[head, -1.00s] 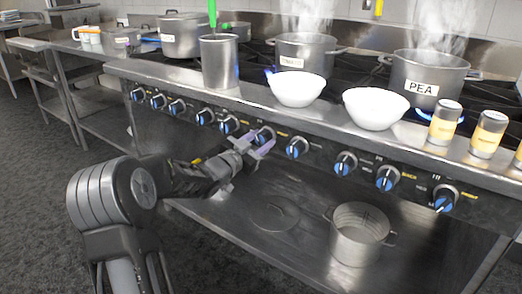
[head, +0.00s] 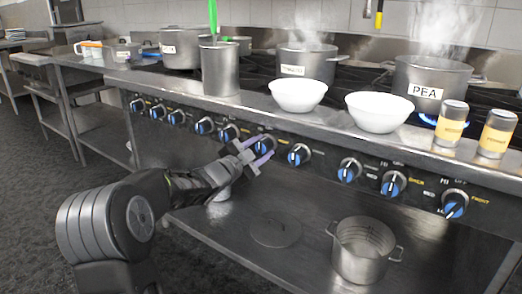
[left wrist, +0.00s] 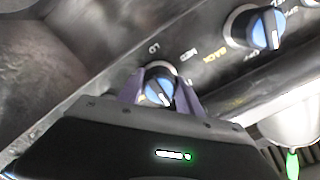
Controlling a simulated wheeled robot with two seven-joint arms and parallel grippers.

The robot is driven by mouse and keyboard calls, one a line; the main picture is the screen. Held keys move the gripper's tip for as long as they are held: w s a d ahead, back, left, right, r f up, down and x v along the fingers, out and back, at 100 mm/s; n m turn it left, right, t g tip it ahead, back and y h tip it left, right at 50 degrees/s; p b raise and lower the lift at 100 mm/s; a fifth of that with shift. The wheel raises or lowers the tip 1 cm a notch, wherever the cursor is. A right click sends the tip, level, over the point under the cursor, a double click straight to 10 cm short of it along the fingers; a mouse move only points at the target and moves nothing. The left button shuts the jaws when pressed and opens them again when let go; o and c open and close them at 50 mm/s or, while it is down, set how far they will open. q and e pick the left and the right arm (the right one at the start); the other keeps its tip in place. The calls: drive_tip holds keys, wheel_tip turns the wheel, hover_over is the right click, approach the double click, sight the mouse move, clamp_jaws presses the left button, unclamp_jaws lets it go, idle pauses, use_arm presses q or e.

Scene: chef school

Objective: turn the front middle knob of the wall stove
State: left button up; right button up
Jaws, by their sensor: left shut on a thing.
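The wall stove (head: 325,142) has a row of blue-faced knobs along its dark front panel. My left gripper (head: 258,153) is shut on one blue knob (head: 264,145) near the middle of the row, with a purple finger on either side. In the left wrist view the gripper (left wrist: 160,97) holds the same knob (left wrist: 158,88), whose white pointer line shows tilted between the fingers. The fingers partly cover the knob. A neighbouring knob (head: 299,155) to the right is free. It also shows in the left wrist view (left wrist: 262,28). My right gripper is not in view.
White bowls (head: 298,95) (head: 379,112), a steel utensil holder (head: 220,68) and shakers (head: 450,123) stand on the ledge above. A steaming pot marked PEA (head: 428,86) sits behind. An open pot (head: 362,250) and a lid (head: 275,228) lie on the lower shelf.

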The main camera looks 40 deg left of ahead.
sight(258, 149)
use_arm(q)
drive_tip(key=shift+f, duration=0.15)
drive_tip(key=o, duration=1.4)
drive_tip(key=shift+c, duration=0.2)
drive_tip(key=shift+s, duration=0.1)
drive_tip(key=s+p, duration=0.1)
drive_tip(key=s, duration=0.5)
drive_tip(key=shift+s, duration=0.3)
drive_tip(key=shift+s+d, duration=0.1)
drive_tip(key=shift+s, duration=0.45)
